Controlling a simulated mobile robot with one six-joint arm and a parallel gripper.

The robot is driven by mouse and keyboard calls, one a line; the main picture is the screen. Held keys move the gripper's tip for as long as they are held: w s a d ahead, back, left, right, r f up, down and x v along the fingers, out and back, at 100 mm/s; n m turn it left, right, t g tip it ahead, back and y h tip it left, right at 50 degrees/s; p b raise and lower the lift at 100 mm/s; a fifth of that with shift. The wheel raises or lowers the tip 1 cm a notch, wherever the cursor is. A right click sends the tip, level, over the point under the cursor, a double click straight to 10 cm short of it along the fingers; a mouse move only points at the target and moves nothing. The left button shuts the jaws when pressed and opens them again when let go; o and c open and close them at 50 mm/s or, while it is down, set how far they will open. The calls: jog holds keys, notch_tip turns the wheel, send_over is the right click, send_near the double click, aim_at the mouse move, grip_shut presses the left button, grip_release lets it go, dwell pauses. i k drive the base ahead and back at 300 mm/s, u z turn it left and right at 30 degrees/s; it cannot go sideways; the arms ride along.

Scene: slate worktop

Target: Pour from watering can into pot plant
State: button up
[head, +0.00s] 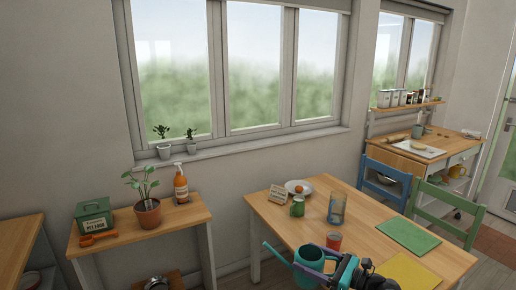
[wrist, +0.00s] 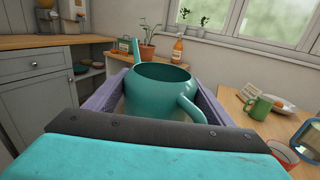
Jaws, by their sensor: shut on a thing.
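The teal watering can (head: 308,262) is at the bottom of the head view, by the front left edge of the wooden table. My gripper (head: 324,264) is shut on it, with its purple fingers on either side of the can's body. In the wrist view the can (wrist: 158,98) looks upright, its spout pointing away to the upper left and its handle to the right. I cannot see inside it clearly. The pot plant (head: 148,213), a leafy plant in a terracotta pot, stands on a small wooden side table, apart from the can. It also shows in the wrist view (wrist: 147,50).
The main table (head: 270,217) carries a green mug (head: 297,206), a glass (head: 336,208), a red cup (head: 333,241), a plate and placemats.

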aim_at(147, 211)
jog(key=u, duration=0.45)
jog(key=i, duration=1.15)
jog(key=u, duration=0.5)
jog(key=i, duration=0.95)
